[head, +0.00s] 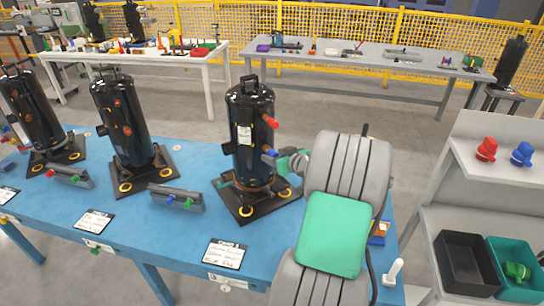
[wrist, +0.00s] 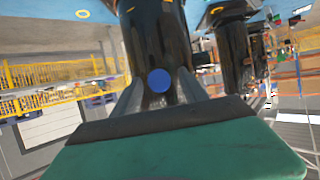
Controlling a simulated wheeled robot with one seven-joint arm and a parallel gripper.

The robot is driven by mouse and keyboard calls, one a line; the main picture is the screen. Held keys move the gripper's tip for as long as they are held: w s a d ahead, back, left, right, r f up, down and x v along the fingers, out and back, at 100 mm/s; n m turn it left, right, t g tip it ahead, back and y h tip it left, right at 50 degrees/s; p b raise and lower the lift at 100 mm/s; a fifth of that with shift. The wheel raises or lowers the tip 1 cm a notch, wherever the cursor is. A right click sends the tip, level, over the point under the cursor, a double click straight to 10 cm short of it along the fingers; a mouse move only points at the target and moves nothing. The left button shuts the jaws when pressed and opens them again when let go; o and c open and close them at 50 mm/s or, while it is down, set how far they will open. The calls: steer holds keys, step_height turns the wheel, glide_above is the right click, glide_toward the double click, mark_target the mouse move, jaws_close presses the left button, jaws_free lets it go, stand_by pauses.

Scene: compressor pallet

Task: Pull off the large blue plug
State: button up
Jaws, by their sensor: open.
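The blue plug (head: 269,152) sits on the right side of the nearest black compressor (head: 243,130), below a red plug (head: 270,121). My gripper (head: 281,158) is level with the blue plug, just to its right and pointing at it. In the wrist view the blue plug (wrist: 158,80) shows round and end-on, between the two grey fingers of my gripper (wrist: 160,74). The fingers are apart, one on each side of it. I cannot tell whether either finger touches it. My arm hides the table right of the compressor.
Two more black compressors (head: 122,120) stand left on the blue table (head: 150,222), with small racks (head: 175,198) holding plugs. At right, a shelf holds a red plug (head: 486,150) and a blue plug (head: 521,154); below are a black crate (head: 440,262) and a teal crate (head: 498,262).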

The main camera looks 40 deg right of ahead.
jaws_close()
stand_by(0.5)
steer(key=shift+s+f, duration=0.1)
steer(key=shift+s, duration=0.05)
stand_by(0.9)
steer(key=shift+s+a+b, duration=0.2)
steer(key=shift+s+b, duration=0.35)
steer(key=shift+s, duration=0.9)
steer(key=shift+s+a+b, duration=0.2)
steer(key=shift+s+b, duration=0.35)
steer(key=shift+s, duration=0.85)
